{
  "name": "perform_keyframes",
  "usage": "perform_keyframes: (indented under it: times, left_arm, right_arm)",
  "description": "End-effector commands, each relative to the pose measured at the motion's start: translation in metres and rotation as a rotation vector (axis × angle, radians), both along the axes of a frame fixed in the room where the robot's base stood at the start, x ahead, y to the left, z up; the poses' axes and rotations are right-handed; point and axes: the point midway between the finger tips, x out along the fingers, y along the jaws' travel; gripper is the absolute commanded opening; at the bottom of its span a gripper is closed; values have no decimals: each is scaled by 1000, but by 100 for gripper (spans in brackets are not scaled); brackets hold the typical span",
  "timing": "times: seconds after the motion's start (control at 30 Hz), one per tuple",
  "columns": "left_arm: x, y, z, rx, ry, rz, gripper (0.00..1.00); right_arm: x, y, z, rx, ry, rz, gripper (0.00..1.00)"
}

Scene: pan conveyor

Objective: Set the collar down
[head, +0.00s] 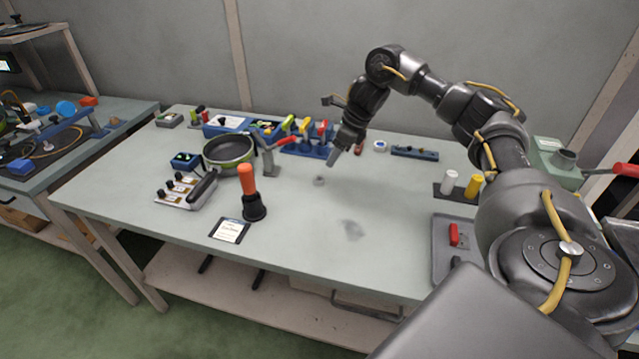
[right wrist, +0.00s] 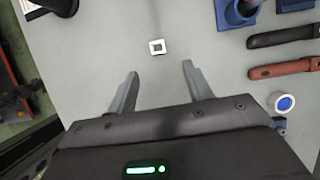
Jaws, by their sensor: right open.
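The collar (head: 319,181) is a small grey ring lying on the bare middle of the table in the head view. In the right wrist view the collar (right wrist: 151,47) looks like a square, pale frame with a dark edge, just beyond the fingertips. My right gripper (head: 334,157) is above the table, behind the collar in the head view. In the right wrist view my right gripper (right wrist: 159,68) has its two fingers spread apart with nothing between them. It does not touch the collar. My left gripper is not in view.
The table (head: 300,225) is clear around the collar. An orange-handled tool (head: 248,180) stands in a black base to the left, with a pan (head: 228,160) behind it. A blue rack (head: 308,150) of tools stands behind. A grey tray (head: 440,262) lies at the right.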

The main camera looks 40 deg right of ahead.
Motion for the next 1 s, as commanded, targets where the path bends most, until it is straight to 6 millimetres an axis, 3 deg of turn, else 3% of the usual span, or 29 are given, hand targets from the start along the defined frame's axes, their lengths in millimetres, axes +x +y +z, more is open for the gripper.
perform_keyframes:
  times: [0.03, 0.2, 0.47, 0.8, 1.0]
  left_arm:
    - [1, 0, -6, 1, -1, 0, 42]
    - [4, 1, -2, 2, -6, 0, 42]
    - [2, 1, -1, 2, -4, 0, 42]
    - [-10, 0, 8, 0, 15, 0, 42]
    - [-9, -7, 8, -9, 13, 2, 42]
  right_arm:
    - [3, 4, -13, 3, 4, 2, 51]
    - [9, 8, -30, 0, 4, 0, 51]
    - [11, 8, -39, 0, 2, -3, 51]
    - [20, 20, -80, 0, 3, -4, 51]
    - [22, 21, -86, 0, 1, -5, 51]
